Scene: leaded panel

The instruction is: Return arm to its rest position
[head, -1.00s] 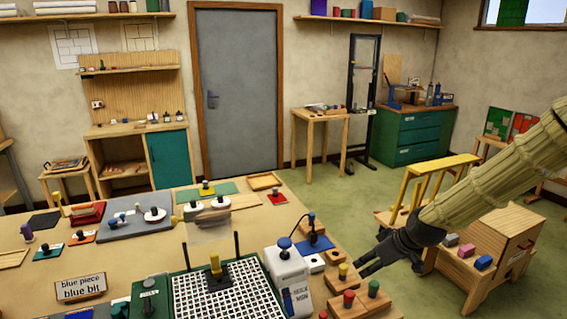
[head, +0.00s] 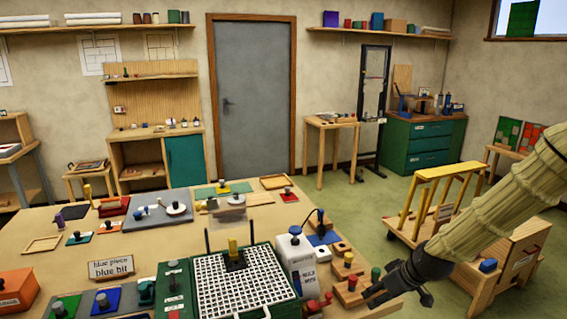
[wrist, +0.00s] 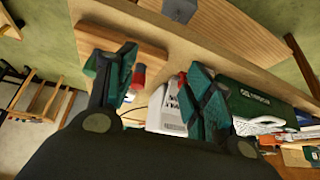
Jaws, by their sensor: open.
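My gripper (head: 378,294) is at the right of the head view, at the end of my arm, which reaches in from the right edge. It is beside the right edge of the workbench, near a wooden block with red and green knobs (head: 362,286). In the wrist view its two dark green fingers stand apart (wrist: 160,78) with nothing held between them. A red knob (wrist: 138,76) shows beside the left finger, but I cannot tell how far beyond it.
Green floor lies between.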

